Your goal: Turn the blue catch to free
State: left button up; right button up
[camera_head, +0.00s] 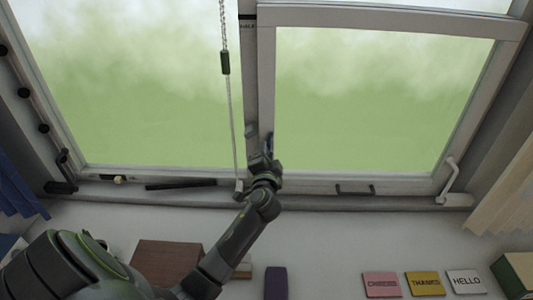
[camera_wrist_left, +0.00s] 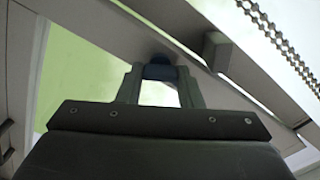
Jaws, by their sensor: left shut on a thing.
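The blue catch (camera_wrist_left: 160,72) is on the pale window frame, between the two fingertips of my left gripper (camera_wrist_left: 160,80) in the left wrist view. The gripper is shut on it, with a bright gap showing between the fingers behind the catch. In the head view my left gripper (camera_head: 264,158) is at the middle upright of the window, and only a small dark blue bit of the catch shows there. The fingers partly hide the catch, so I cannot tell its angle. My right gripper is not in view.
A grey block (camera_wrist_left: 216,51) sticks out of the frame beside the catch. A bead chain (camera_head: 229,110) hangs left of the upright. A dark handle (camera_head: 355,189) and a white crank (camera_head: 451,179) are on the right. Coloured cards (camera_head: 424,283) are below.

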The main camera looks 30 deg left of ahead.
pick_arm(q)
jog(key=m+p, duration=0.1)
jog(key=m, duration=0.4)
jog(key=shift+m, duration=0.4)
dwell(0.4)
jog(key=o, duration=1)
jog(key=shift+w, duration=0.1)
jog(key=shift+f, duration=0.1)
